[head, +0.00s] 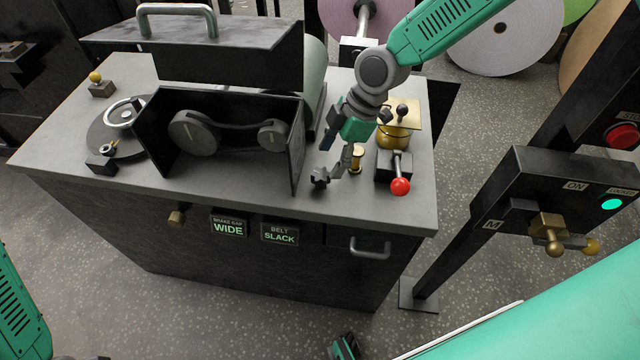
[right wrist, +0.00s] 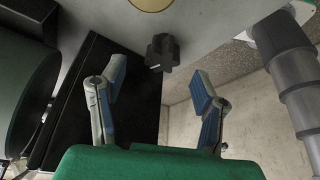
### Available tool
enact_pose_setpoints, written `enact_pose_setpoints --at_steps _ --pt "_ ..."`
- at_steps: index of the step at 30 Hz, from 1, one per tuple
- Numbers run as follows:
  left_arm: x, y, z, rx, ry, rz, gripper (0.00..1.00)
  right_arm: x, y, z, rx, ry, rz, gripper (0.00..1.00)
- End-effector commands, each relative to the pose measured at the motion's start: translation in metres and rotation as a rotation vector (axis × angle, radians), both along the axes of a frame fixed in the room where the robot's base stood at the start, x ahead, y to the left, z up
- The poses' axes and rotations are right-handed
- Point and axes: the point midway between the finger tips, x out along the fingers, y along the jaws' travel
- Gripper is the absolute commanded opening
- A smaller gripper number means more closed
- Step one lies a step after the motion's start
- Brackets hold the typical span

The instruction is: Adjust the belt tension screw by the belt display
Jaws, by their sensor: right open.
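The belt display (head: 280,234) on the bench front reads "BELT SLACK". Above it, an open black housing shows a dark belt (head: 232,128) around two pulleys. A dark star-shaped knob (head: 320,178), apparently the tension screw, stands beside the housing's right wall. My right gripper (head: 337,160) is open above the bench, close to the knob. In the right wrist view, the knob (right wrist: 162,52) shows just beyond and between the open fingertips (right wrist: 160,78), and nothing is held. A small green and black part at the bottom edge may be my left gripper (head: 345,347); its fingers are not clear.
A brass post (head: 357,158) and a red-tipped lever (head: 400,186) stand right of the gripper. A raised dark cover (head: 200,55) hangs over the housing. A second display (head: 228,225) reads "BRAKE GAP WIDE". A control post (head: 560,195) stands right of the bench.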

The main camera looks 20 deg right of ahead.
Motion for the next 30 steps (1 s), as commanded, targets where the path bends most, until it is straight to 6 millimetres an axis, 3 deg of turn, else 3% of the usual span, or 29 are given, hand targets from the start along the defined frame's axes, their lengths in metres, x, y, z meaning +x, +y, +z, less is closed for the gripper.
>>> enact_pose_setpoints --at_steps 1,3,10,25,30 --pt "0.000 0.000 -0.014 0.000 0.000 0.000 0.20 -0.001 0.004 -0.014 0.000 0.000 0.002 0.57" --pt "0.000 0.000 -0.023 0.000 0.000 0.000 0.20 -0.001 0.008 -0.024 0.000 0.000 0.001 0.57" --pt "0.000 0.000 -0.046 0.000 0.000 0.000 0.20 0.000 0.020 -0.049 0.000 0.001 0.001 0.57" --pt "0.000 0.000 -0.053 0.000 0.000 0.000 0.20 0.001 0.024 -0.057 0.000 0.000 0.000 0.57" --pt "0.000 0.000 -0.053 0.000 0.000 0.000 0.20 0.001 0.024 -0.057 0.000 0.000 0.000 0.07"
